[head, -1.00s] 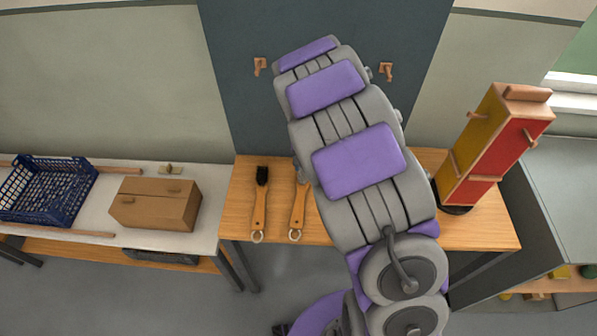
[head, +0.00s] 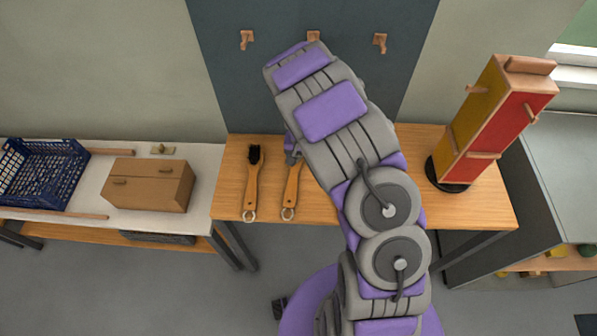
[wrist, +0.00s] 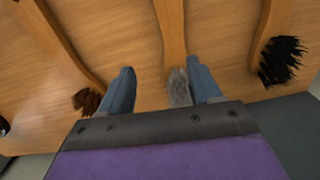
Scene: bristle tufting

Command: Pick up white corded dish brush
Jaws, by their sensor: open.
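The dish brush with pale grey-white bristles (wrist: 179,88) lies on the wooden table, its wooden handle (wrist: 172,35) running away from me in the wrist view. In the head view its handle (head: 291,188) shows with a pale loop at the near end; my arm covers its head. My gripper (wrist: 160,68) is open, pointing down, with one blue-grey finger on each side of the brush near the bristles. Nothing is gripped. I cannot tell whether the fingers touch the table. In the head view my arm hides most of the gripper.
A black-bristled brush (wrist: 283,60) lies to one side, also in the head view (head: 252,185). A brown-bristled brush (wrist: 87,101) lies on the other side. A red and yellow tower (head: 490,130) stands right. A cardboard box (head: 150,185) and blue crate (head: 45,172) stand left.

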